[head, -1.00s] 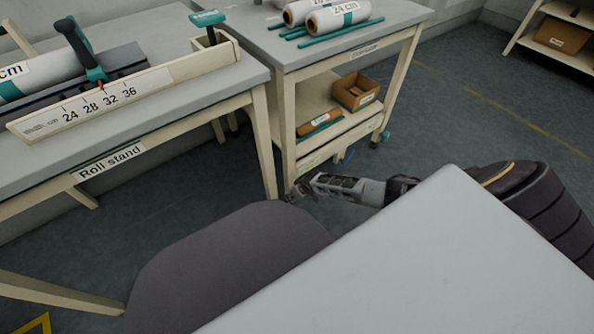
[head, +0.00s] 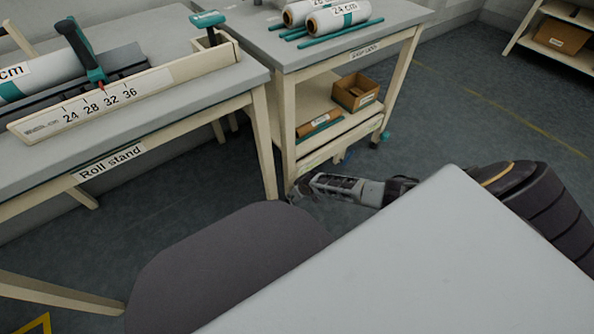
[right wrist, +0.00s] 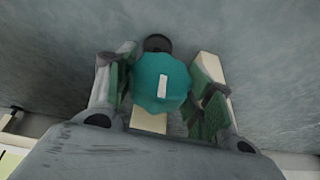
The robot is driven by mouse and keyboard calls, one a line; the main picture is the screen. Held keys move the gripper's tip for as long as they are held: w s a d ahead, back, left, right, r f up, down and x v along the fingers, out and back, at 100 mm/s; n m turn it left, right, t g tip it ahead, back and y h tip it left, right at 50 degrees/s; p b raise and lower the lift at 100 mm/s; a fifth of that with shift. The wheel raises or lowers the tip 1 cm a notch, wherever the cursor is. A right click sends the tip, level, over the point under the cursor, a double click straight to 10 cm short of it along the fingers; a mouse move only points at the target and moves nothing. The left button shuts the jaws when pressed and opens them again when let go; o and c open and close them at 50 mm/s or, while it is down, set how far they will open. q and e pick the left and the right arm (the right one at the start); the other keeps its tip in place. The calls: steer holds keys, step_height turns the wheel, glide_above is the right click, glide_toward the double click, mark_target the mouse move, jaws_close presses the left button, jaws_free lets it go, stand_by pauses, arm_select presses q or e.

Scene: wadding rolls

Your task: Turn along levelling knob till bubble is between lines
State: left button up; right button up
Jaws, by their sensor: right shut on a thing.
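In the right wrist view a teal scalloped knob (right wrist: 160,82) with a white mark on its face sits between my right gripper's fingers (right wrist: 162,92). The pads touch it on both sides, and the white mark stands almost upright, tilted slightly. In the head view my right gripper (head: 298,190) is low, by the foot of the near leg of the bench with rolls (head: 350,40). The held knob is too small or hidden there. Another teal knob (head: 385,135) shows at that bench's right foot. I cannot make out a bubble or its lines. My left gripper is out of view.
The roll stand table (head: 180,130) is at the left, with a scale board and teal handles. Cardboard boxes (head: 356,92) stand on the bench's lower shelf. A pale leg (right wrist: 207,75) is close beside the fingers. Open floor lies right of the bench.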

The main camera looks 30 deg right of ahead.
steer(key=shift+a+h+p, duration=0.1)
steer(key=shift+h+p, duration=0.7)
steer(key=shift+p, duration=0.4)
steer(key=shift+n+h+p, duration=0.3)
steer(key=shift+h, duration=0.5)
steer(key=shift+a+f+n+t+h+b, duration=0.15)
steer(key=shift+n+t+h+b, duration=0.2)
steer(key=shift+h, duration=0.65)
steer(key=shift+n+h+b, duration=0.25)
steer(key=shift+h+b, duration=0.95)
steer(key=shift+t, duration=0.25)
steer(key=shift+h+b, duration=0.35)
steer(key=shift+h, duration=0.05)
